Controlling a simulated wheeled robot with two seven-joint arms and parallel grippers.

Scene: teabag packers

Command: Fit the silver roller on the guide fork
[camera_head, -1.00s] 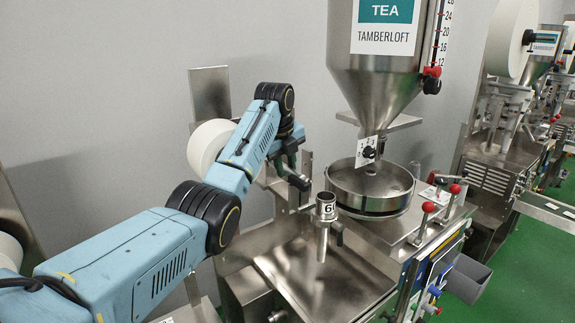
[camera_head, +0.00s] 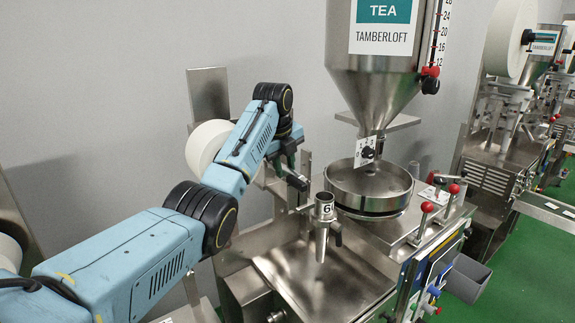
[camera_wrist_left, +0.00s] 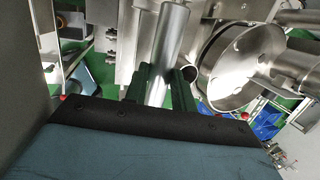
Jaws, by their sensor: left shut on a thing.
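My left gripper (camera_head: 291,172) is beside the steel uprights at the back of the near machine, left of the round pan. In the left wrist view, the dark fingers of my left gripper (camera_wrist_left: 162,80) are shut on the silver roller (camera_wrist_left: 170,40), a smooth bright cylinder. The roller extends from between the fingers toward the top of that view, alongside steel brackets. I cannot pick out the guide fork with certainty in either view. My right gripper is not in view.
A round steel pan (camera_head: 345,197) sits under the tea hopper (camera_head: 378,78). A steel tube marked 6 (camera_head: 322,240) stands in front of it. A white paper reel (camera_head: 205,143) is behind my left arm. Red-knobbed levers (camera_head: 428,208) are at the right.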

